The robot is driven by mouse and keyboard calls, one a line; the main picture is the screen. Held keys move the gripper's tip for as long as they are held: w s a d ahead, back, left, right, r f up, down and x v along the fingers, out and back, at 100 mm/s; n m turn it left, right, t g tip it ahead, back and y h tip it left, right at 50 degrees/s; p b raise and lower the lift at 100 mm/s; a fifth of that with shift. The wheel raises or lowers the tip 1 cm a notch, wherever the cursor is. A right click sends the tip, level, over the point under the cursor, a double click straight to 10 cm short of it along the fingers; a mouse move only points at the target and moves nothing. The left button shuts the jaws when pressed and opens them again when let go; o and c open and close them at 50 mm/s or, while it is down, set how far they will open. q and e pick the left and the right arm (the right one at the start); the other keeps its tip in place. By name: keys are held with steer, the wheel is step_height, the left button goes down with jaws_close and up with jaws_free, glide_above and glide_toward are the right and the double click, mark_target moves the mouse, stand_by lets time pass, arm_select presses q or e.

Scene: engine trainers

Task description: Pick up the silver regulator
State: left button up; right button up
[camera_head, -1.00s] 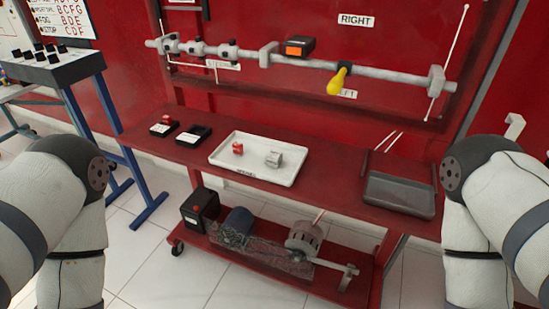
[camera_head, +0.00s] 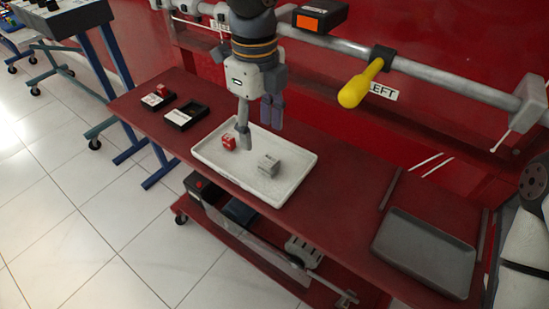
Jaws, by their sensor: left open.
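The silver regulator (camera_head: 269,164) is a small grey block on the right part of the white tray (camera_head: 222,177). A small red block (camera_head: 229,142) sits on the same tray, to its left. My left gripper (camera_head: 258,128) points down over the back of the tray, its fingers apart with nothing between them. One finger is close beside the red block; whether they touch I cannot tell. The silver regulator is in front of and to the right of the fingers, outside them. My right gripper is not in view; only part of my right arm shows at the right edge.
The red bench (camera_head: 338,210) carries two black boxes, one (camera_head: 186,116) in front of the other at the left, and a grey tray (camera_head: 424,253) at the right. Above the back runs a grey bar with a yellow handle (camera_head: 360,84).

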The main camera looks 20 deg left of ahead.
mark_target(263, 157)
arm_select(q)
steer(key=f, duration=0.7)
steer(key=shift+w+d+f, duration=0.15)
steer(key=shift+d+f, duration=0.05)
steer(key=shift+f, duration=0.05)
steer(key=shift+r, duration=0.1)
jaws_close()
